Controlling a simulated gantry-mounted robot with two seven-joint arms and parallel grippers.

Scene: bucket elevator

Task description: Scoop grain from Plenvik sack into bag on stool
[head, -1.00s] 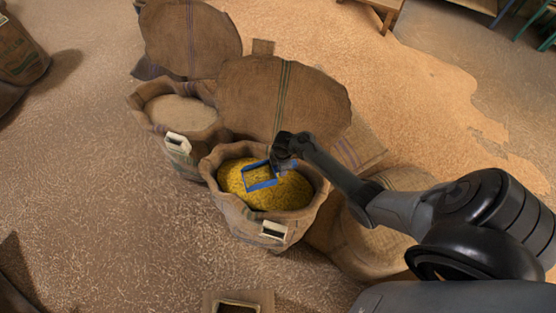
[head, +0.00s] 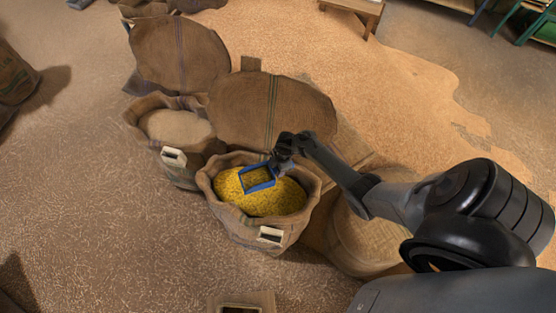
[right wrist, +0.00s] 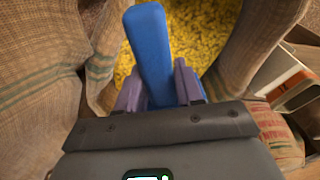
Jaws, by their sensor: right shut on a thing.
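An open burlap sack (head: 243,226) of yellow grain (head: 262,198) stands in the middle of the head view. A small pale tag (head: 270,235) is on its front; I cannot read its name. My right gripper (head: 281,166) is over the back right of this sack, shut on a blue scoop (head: 257,179). In the right wrist view the scoop's blue handle (right wrist: 150,50) runs between the fingers of my right gripper (right wrist: 158,85). The scoop lies over or in the yellow grain; whether it holds grain is unclear. My left gripper is not in view. I cannot identify the receiving bag.
A second open sack (head: 180,172) with pale grain stands behind left, also tagged. Tall burlap flaps (head: 270,105) rise behind both sacks. Another sack (head: 365,235) is at the right under my arm. A wooden box-like thing (head: 240,299) is cut off below. A wooden stool (head: 357,8) is far back.

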